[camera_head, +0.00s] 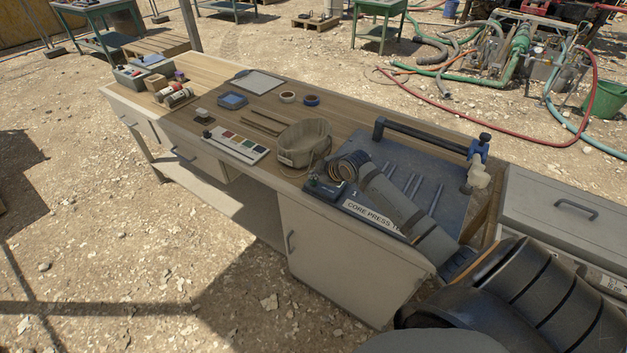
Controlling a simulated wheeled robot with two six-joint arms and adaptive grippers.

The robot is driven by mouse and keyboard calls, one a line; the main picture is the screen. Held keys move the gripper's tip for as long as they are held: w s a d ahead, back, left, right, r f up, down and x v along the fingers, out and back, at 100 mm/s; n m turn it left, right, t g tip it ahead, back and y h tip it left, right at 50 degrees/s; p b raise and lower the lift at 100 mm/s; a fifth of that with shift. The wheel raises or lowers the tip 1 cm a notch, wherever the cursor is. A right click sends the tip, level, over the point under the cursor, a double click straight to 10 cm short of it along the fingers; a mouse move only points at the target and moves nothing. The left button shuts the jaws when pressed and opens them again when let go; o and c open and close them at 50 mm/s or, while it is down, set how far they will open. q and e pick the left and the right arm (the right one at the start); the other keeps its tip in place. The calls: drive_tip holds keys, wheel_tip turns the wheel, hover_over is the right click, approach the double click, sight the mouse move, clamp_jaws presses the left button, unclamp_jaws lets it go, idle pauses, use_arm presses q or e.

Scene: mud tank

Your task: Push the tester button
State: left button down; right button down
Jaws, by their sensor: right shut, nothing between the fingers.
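The core press tester (437,160) is a dark plate with a front label, of which "CORE PRESS T" can be read, on the right part of the bench. My right arm comes in from the lower right and reaches over the tester's front. My right gripper (325,187) is small and dark at the tester's front left corner, below the ringed wrist. It is shut and empty. A small dark part with a greenish spot shows there; I cannot clearly separate the button from the fingers, or tell whether they touch. My left gripper is out of view.
A beige bucket (303,143) stands close left of my wrist. A color-block strip (236,146), tape rolls (288,97), a blue-screened device (232,100) and sample cylinders (176,95) lie farther left. A black bar (425,136) with a blue clamp spans the tester's back.

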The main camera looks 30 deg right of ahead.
sight(315, 182)
idle(0.6)
drive_tip(key=shift+f, duration=0.45)
drive_tip(key=shift+r+p, duration=0.45)
drive_tip(key=shift+r, duration=0.1)
wheel_tip(315, 182, up, 6)
drive_tip(key=p, duration=0.5)
drive_tip(key=shift+p, duration=0.4)
